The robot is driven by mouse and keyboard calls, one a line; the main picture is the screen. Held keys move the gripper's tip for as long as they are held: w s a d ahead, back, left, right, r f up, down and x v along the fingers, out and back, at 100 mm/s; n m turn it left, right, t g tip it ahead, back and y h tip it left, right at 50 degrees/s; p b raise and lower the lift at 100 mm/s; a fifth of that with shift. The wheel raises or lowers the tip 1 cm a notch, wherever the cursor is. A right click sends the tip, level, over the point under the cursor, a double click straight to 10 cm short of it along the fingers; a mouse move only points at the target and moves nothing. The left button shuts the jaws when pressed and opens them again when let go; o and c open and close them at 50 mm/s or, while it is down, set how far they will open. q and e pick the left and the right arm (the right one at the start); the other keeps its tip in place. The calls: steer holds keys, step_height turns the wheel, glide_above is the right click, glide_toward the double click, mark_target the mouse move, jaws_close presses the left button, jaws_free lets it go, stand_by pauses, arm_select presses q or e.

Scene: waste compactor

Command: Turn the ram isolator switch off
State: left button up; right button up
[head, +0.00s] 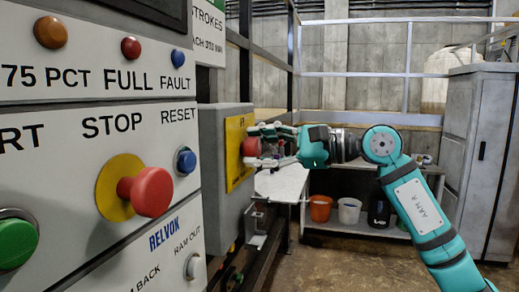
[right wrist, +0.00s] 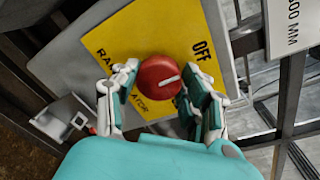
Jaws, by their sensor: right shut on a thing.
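The ram isolator switch is a round red knob (head: 249,147) on a yellow plate (head: 238,178) on the side of a grey box. In the right wrist view the knob (right wrist: 157,72) has a white mark pointing right, a little below the word OFF on the yellow plate (right wrist: 150,28). My right gripper (head: 266,147) is shut on the knob, with one finger on each side in the right wrist view (right wrist: 158,92). The fingers hide part of the plate's lettering. My left gripper is not in view.
A control panel (head: 95,80) with a red stop button (head: 150,191), a green button (head: 16,242) and a blue reset button (head: 186,160) stands close at the left. A metal bracket (head: 256,228) sticks out below the box. Grey cabinets (head: 485,150) stand at the right.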

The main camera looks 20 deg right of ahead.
steer(key=shift+f, duration=0.1)
steer(key=o, duration=1.1)
steer(key=shift+o, duration=0.2)
steer(key=shift+d, duration=0.1)
steer(key=v, duration=1.2)
